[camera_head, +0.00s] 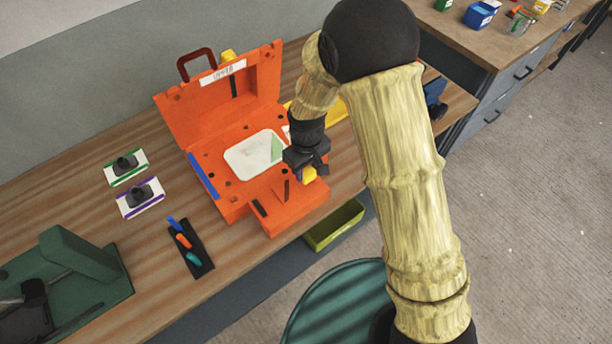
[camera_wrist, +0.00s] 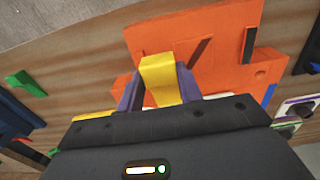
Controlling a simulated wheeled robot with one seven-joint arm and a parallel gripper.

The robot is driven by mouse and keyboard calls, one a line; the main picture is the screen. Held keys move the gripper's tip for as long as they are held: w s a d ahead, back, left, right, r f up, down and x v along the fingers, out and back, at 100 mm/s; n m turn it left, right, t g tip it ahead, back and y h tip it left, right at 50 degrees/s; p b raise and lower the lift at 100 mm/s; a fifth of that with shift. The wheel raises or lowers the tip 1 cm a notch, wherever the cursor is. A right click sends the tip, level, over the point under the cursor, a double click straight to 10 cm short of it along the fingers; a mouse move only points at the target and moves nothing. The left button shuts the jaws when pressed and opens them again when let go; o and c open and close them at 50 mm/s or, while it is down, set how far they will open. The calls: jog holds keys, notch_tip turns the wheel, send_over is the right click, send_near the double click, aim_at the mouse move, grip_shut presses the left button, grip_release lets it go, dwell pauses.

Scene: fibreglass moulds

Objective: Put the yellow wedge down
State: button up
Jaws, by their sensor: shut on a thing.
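The yellow wedge (camera_wrist: 160,78) is held between the two fingers of my gripper (camera_wrist: 160,92) in the wrist view. In the head view my gripper (camera_head: 307,166) is over the right front part of an orange mould (camera_head: 288,205), and a small part of the yellow wedge (camera_head: 309,174) shows below it. I cannot tell whether the wedge touches the orange surface. The mould stands open, with its upright half (camera_head: 190,118) at the back and a white tray (camera_head: 240,163) in its lower half.
Left of the mould are two cards with dark blocks (camera_head: 124,165) (camera_head: 140,196) and a dark strip with coloured pieces (camera_head: 188,248). A green machine (camera_head: 75,265) stands at the lower left. A yellow-green bin (camera_head: 335,226) hangs at the bench's front edge. Bare wood lies between these things.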

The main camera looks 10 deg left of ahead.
jog(key=shift+f, duration=0.45)
notch_tip(320, 180, down, 4)
jog(key=shift+w+f+p, duration=0.1)
jog(key=shift+w+p, duration=0.05)
jog(key=shift+p, duration=0.4)
jog(key=shift+w+d, duration=0.1)
jog(key=o, duration=0.8)
jog(key=shift+o, duration=1.3)
jog(key=shift+s+a, duration=0.2)
jog(key=shift+s, duration=0.05)
